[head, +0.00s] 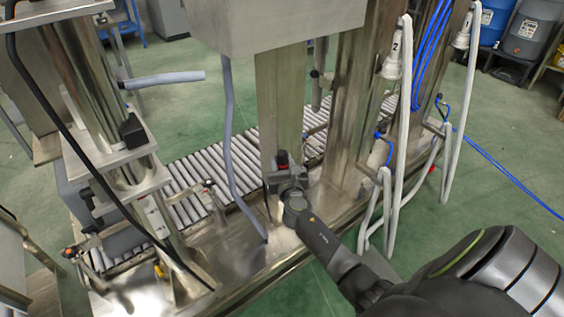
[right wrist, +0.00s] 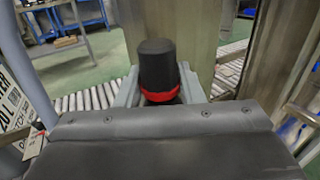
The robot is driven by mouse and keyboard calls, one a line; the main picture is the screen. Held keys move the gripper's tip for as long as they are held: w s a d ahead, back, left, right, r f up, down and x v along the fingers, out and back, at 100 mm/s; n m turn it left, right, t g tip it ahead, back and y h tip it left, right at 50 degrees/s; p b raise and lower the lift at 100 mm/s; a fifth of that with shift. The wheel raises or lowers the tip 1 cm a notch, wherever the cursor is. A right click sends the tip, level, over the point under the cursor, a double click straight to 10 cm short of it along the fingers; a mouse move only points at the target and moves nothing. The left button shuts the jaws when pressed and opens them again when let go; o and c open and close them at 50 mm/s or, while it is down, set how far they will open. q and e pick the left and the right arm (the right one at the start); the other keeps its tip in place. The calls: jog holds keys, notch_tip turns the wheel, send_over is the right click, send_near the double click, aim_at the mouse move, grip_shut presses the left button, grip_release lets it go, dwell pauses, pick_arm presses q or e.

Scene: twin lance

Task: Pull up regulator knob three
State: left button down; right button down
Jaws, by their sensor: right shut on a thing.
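A regulator knob (right wrist: 157,66), a black cylinder with a red ring round its lower part, stands upright in the middle of the right wrist view. In the head view its dark top (head: 282,157) shows small in front of a steel column. My right gripper (head: 284,176) is shut on the knob; in the right wrist view its grey fingers (right wrist: 157,92) lie on both sides of it, near the red ring. The knob's base is hidden behind the gripper body. No number for this knob can be read. My left gripper is not in view.
A steel column (head: 279,100) rises right behind the knob. A roller conveyor (head: 200,168) runs behind it. A grey hose (head: 229,130) hangs to the left, and white hoses (head: 402,140) hang to the right. Open green floor (head: 490,190) lies at the right.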

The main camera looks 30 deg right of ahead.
jog(key=shift+r, duration=0.25)
jog(key=c, duration=1)
grip_release()
jog(key=shift+o, duration=0.2)
jog(key=shift+s+a+f, duration=0.1)
jog(key=shift+s, duration=0.2)
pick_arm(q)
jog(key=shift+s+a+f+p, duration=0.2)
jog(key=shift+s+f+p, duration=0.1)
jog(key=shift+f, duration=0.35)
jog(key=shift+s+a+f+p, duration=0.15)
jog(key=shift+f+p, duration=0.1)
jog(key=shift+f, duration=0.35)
pick_arm(e)
jog(key=v, duration=1.6)
jog(key=shift+s, duration=0.4)
jog(key=shift+a, duration=0.1)
